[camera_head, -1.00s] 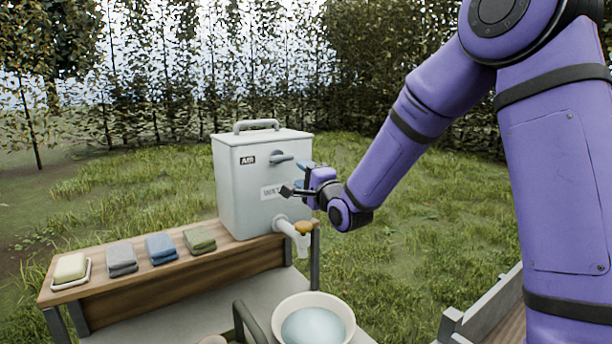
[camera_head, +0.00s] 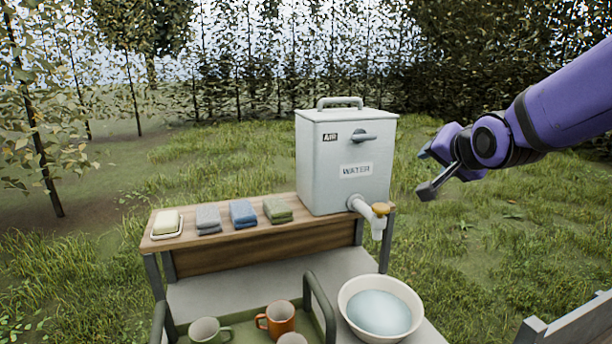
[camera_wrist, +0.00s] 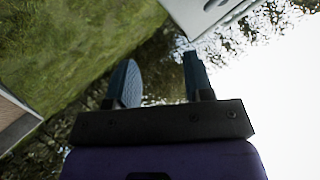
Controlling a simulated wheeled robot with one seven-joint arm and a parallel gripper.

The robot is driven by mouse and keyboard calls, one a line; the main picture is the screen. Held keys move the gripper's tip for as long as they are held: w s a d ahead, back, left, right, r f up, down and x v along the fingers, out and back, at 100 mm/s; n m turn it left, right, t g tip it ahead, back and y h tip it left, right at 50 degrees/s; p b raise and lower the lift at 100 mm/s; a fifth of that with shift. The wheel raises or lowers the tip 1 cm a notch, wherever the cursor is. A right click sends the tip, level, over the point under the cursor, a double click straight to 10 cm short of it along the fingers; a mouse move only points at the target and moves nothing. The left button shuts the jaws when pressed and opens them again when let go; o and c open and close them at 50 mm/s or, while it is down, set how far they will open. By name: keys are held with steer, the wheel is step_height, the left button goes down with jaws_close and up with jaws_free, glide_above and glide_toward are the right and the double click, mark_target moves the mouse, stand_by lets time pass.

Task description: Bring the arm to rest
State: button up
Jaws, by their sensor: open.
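My gripper (camera_head: 424,172) is in the air to the right of the white water dispenser (camera_head: 345,165), apart from it. In the wrist view the two fingers of my gripper (camera_wrist: 160,85) stand apart with nothing between them. My purple arm reaches in from the right edge of the head view. The dispenser stands on the wooden shelf, with its tap (camera_head: 372,212) at the lower right. Part of the dispenser also shows at the top of the wrist view (camera_wrist: 200,14).
A basin of water (camera_head: 351,312) stands below the tap. A tray (camera_head: 318,292) holds several mugs, including an orange mug (camera_head: 278,319). Soap (camera_head: 167,222) and folded cloths (camera_head: 242,215) lie on the wooden shelf (camera_head: 220,255). A grey rail (camera_head: 570,325) is at lower right. Grass lies behind.

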steer(key=s+d+f+n+g, duration=0.1)
steer(key=s+d+n+g, duration=0.1)
steer(key=s, duration=1.1)
steer(key=s+d+f+n+g+h, duration=0.1)
steer(key=s+n+g, duration=0.4)
steer(key=s, duration=0.8)
steer(key=shift+s+d+g, duration=0.3)
steer(key=shift+s+d, duration=0.1)
steer(key=shift+d, duration=0.4)
